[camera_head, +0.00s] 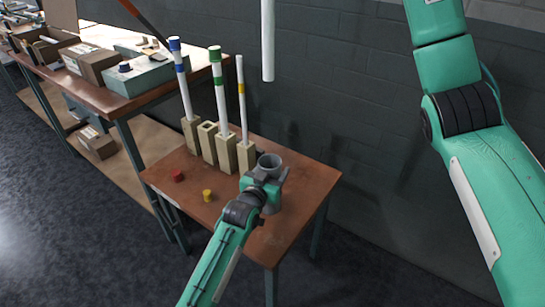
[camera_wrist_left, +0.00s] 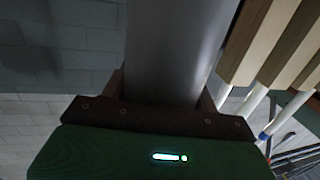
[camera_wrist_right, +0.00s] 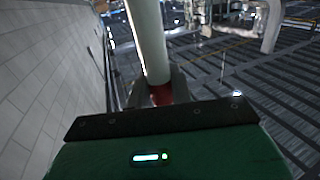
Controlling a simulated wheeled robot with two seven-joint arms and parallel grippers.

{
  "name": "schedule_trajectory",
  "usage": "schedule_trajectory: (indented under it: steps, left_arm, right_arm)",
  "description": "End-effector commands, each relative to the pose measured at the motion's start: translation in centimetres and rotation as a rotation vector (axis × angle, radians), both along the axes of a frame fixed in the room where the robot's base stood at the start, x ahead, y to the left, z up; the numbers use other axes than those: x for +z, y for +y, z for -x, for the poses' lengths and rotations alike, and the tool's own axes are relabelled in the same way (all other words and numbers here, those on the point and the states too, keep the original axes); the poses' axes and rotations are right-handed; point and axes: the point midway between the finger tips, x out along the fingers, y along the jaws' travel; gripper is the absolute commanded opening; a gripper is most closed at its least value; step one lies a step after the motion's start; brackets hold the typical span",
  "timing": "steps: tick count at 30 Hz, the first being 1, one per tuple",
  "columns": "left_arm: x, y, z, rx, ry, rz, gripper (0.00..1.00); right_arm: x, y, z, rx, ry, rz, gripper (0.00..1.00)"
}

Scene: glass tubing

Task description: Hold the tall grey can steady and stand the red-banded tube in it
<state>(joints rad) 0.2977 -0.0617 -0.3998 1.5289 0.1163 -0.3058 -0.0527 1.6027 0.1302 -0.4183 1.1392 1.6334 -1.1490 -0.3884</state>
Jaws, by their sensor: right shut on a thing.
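The tall grey can (camera_head: 270,161) stands upright on the small brown table, its open top facing up. My left gripper (camera_head: 266,184) is at the can, with a finger on either side of it; the can (camera_wrist_left: 172,50) fills the space between them in the left wrist view. I cannot tell whether the fingers press on it. My right gripper (camera_wrist_right: 158,92) is shut on the white tube (camera_wrist_right: 148,40) at its red band (camera_wrist_right: 161,95). In the head view the tube's lower part (camera_head: 268,45) hangs upright well above the can, its upper part cut off. My right gripper is outside the head view.
Wooden blocks (camera_head: 226,153) behind the can hold tubes with blue (camera_head: 180,68), green (camera_head: 218,80) and yellow (camera_head: 241,90) bands. One block (camera_head: 207,137) is empty. A red piece (camera_head: 177,175) and a yellow piece (camera_head: 207,195) lie on the table (camera_head: 165,185). A grey wall rises behind.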

Motion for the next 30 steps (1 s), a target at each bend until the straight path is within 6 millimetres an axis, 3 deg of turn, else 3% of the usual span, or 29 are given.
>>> schedule_trajectory:
  steps: [10, 14, 17, 21, 30]
  left_arm:
    - [0.0, 0.0, 0.0, 0.000, 0.001, 0.000, 0.34]
    - [0.0, 0.0, 0.0, 0.000, 0.001, 0.000, 0.34]
    - [0.0, 0.0, 0.0, 0.000, 0.000, 0.000, 0.34]
    - [0.0, 0.0, 0.0, 0.000, 0.000, 0.000, 0.34]
    - [0.0, 0.0, 0.0, 0.000, 0.001, 0.000, 0.34]
  right_arm:
    - [0.0, 0.0, 0.0, 0.000, 0.000, 0.000, 0.00]
    - [-1.3, 0.0, -0.3, 0.000, 0.002, 0.000, 0.00]
    - [-3.6, 0.0, -0.6, 0.001, 0.004, 0.001, 0.00]
    - [-8.2, -0.1, -1.1, -0.001, 0.006, 0.002, 0.00]
    - [-16.9, -0.1, -0.5, 0.000, 0.003, 0.001, 0.00]
